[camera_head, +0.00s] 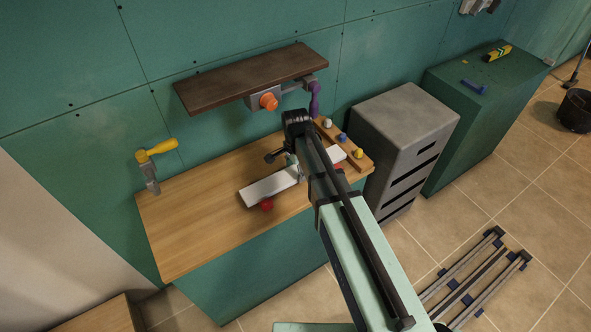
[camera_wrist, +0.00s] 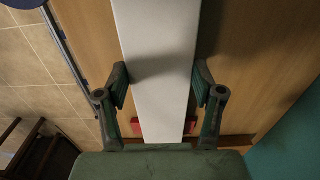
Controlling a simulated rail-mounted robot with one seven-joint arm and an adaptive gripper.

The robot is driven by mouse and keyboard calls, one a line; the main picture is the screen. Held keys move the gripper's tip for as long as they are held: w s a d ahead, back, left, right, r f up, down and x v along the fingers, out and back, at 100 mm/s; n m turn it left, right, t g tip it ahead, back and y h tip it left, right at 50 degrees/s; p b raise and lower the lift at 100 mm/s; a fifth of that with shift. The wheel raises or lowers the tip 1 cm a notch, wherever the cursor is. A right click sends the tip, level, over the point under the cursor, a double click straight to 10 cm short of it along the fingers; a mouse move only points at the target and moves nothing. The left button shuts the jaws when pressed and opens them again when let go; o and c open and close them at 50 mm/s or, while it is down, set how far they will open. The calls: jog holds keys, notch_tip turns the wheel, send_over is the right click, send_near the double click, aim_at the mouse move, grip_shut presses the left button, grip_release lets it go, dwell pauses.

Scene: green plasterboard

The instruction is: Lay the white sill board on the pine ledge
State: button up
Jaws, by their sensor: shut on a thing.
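The white sill board (camera_head: 270,188) is a long, flat strip over the light wooden top (camera_head: 190,220), which I take to be the pine ledge. My gripper (camera_wrist: 161,80) has one finger on each long side of the board (camera_wrist: 158,30) and is shut on it. In the head view my arm covers the middle of the board and most of the gripper (camera_head: 296,172). I cannot tell whether the board touches the wood beneath it.
A red knob-like thing (camera_head: 266,205) is at the board's front edge. A dark shelf (camera_head: 250,78) hangs above, with clamps (camera_head: 268,101) under it. A yellow-handled clamp (camera_head: 158,151) is at the left. A strip with coloured knobs (camera_head: 357,158) lies at the right, near a grey drawer unit (camera_head: 405,115).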

jog(key=shift+f+b, duration=0.3)
jog(key=shift+f, duration=0.3)
jog(key=o, duration=1.6)
jog(key=shift+c, duration=0.2)
notch_tip(320, 180, up, 12)
